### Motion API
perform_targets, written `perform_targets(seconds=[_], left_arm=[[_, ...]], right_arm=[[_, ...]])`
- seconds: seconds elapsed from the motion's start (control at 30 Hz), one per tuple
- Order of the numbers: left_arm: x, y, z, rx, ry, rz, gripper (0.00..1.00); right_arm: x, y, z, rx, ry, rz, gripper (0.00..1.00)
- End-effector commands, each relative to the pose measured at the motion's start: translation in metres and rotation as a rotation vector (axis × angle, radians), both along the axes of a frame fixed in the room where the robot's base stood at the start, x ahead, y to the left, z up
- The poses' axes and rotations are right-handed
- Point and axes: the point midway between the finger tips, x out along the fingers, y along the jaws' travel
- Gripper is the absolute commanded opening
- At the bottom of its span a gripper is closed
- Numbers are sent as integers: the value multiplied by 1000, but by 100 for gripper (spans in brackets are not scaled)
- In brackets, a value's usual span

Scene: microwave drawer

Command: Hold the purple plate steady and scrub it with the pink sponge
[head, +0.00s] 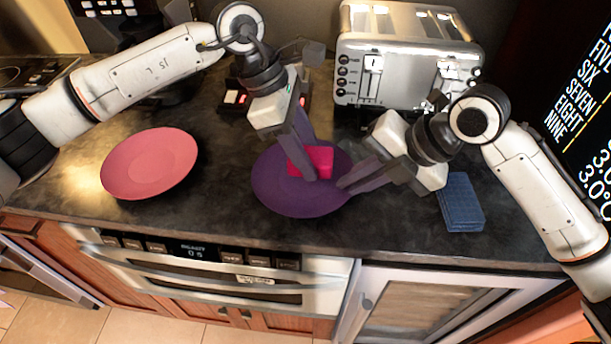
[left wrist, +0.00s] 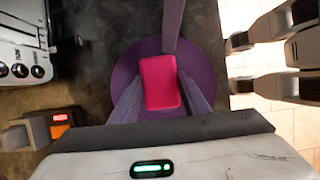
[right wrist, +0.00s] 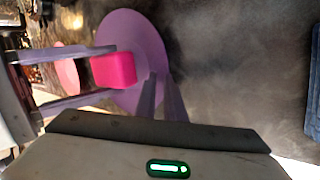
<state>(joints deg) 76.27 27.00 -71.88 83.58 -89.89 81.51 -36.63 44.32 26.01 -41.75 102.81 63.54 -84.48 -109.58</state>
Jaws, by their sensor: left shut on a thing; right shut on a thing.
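The purple plate (head: 276,197) lies on the dark countertop near its front edge. The pink sponge (head: 321,160) is over the middle of the plate. My left gripper (head: 306,174) comes down from above and is shut on the sponge, with a finger on either side of it in the left wrist view (left wrist: 160,85). Whether the sponge touches the plate is hard to tell, but it looks very close. My right gripper (head: 346,184) is shut on the plate's right rim. The plate also shows in the right wrist view (right wrist: 145,32), with the rim between the fingers.
A pink plate (head: 150,163) lies to the left on the counter. A blue sponge or cloth block (head: 461,202) lies right of my right gripper. A silver toaster (head: 405,60) stands behind. The counter's front edge is close, above a drawer oven (head: 205,275).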

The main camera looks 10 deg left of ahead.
Motion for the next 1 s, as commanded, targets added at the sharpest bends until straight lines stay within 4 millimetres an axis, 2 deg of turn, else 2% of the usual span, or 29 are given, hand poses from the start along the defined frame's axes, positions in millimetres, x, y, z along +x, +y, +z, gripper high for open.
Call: perform_targets(seconds=[0.2, 0.47, 1.0], left_arm=[[0, 0, 22, 0, -1, 0, 24], [1, 4, 29, 0, 0, 3, 24], [1, 69, 29, 0, 0, 4, 24]], right_arm=[[-1, -1, -2, -4, 6, 1, 0], [-1, -1, -3, -6, 7, 1, 0], [-1, -2, -3, -8, 7, 1, 0]])
